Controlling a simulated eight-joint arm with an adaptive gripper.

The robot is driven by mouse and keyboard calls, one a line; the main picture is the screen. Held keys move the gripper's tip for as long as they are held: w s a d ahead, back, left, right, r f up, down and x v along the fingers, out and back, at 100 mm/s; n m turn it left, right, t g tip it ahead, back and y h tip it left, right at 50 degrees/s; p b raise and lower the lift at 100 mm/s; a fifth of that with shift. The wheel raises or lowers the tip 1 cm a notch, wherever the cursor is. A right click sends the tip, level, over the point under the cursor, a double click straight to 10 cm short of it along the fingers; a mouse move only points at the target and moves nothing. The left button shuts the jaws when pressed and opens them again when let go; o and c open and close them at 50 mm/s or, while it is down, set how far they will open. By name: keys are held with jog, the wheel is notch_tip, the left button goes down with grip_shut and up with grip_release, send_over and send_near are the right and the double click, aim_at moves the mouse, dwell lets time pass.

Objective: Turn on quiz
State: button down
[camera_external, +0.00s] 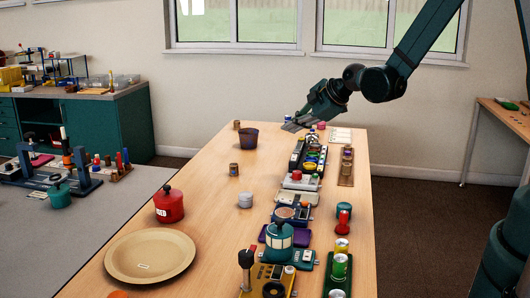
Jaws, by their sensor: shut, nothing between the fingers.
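My gripper (297,125) is shut and empty. It hangs near the far end of the long wooden table (210,215), with its fingers pointing down and left. It is near small items at the far end, and I cannot tell whether it touches any of them. No label reading quiz is legible, so I cannot tell which device is the quiz. A pale device with a red button (297,175) sits mid-table in the row of devices. A dark unit with coloured buttons (313,157) is just beyond it.
A dark bucket (248,138), a red lidded pot (169,205) and a beige plate (150,277) stand on the left. A teal-and-white pot (279,238) and a yellow device with a lever (268,280) are at the near end. The table's left-middle is mostly clear.

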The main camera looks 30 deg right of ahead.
aim_at(292, 159)
jog(key=shift+w+d+f+b, duration=0.15)
jog(key=shift+f+b, duration=0.65)
jog(key=shift+f, duration=0.55)
jog(key=shift+w+d+f+b, duration=0.1)
jog(key=shift+f+b, duration=0.65)
jog(key=shift+f, duration=0.55)
jog(key=shift+w+d+f+b, duration=0.15)
jog(key=shift+f+b, duration=0.65)
jog(key=shift+f, duration=0.55)
jog(key=shift+d+f+b, duration=0.1)
jog(key=shift+f+b, duration=0.45)
jog(key=shift+f, duration=0.05)
jog(key=shift+r, duration=0.15)
jog(key=shift+r+p, duration=0.3)
jog(key=shift+r, duration=0.15)
jog(key=shift+r, duration=0.1)
jog(key=shift+s+a+r+p, duration=0.2)
jog(key=shift+r+p, duration=0.55)
jog(key=shift+r, duration=0.45)
jog(key=shift+s+a+r+p, duration=0.15)
jog(key=shift+r+p, duration=0.55)
jog(key=shift+r, duration=0.5)
jog(key=shift+w, duration=0.1)
